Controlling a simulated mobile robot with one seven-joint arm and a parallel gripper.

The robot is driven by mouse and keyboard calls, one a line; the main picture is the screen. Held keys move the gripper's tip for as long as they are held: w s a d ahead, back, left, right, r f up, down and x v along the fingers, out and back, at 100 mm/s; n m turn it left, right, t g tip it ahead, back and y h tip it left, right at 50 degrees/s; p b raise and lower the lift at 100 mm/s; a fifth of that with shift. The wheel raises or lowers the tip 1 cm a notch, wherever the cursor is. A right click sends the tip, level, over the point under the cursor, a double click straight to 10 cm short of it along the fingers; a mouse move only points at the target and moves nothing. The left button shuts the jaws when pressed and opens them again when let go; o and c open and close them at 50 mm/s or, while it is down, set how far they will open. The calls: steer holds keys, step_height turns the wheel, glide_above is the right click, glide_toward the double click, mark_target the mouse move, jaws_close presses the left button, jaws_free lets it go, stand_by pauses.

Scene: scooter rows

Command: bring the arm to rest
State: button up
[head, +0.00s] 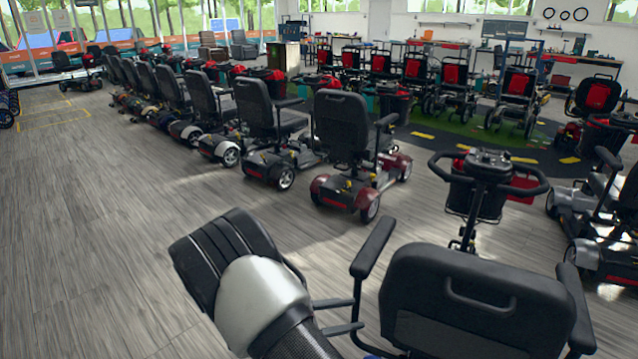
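My arm (262,300) reaches in from the bottom of the head view, with a dark sleeve, a white-grey link and a black ribbed part. Two thin grey fingers of my gripper (358,316) stick out to the right from behind the white link. They are apart, with floor showing between them, so my gripper looks open and empty. The rest of the gripper is hidden behind the link. The fingertips are just left of a black scooter seat (475,292) in the picture; I cannot tell the distance in depth.
The near scooter has a raised armrest (372,248) and a handlebar (488,168) close by. A row of scooters with black seats (342,125) runs to the far left. Wheelchairs with red seats (452,80) stand behind. The wooden floor (90,240) at left is clear.

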steer(key=s+d+r+m+g+y, duration=0.3)
steer(key=s+d+r+m+y, duration=0.15)
steer(key=r, duration=0.45)
steer(key=s+d+r+m+g+y, duration=0.3)
steer(key=s+r+m, duration=0.25)
steer(key=r, duration=0.25)
steer(key=s+r+m+t+y, duration=0.6)
steer(key=s+r+m, duration=0.3)
steer(key=s+r, duration=0.35)
step_height(320, 180, up, 19)
steer(key=p, duration=1.9)
steer(key=shift+s, duration=0.2)
steer(key=shift+a, duration=0.1)
steer(key=shift+c, duration=0.9)
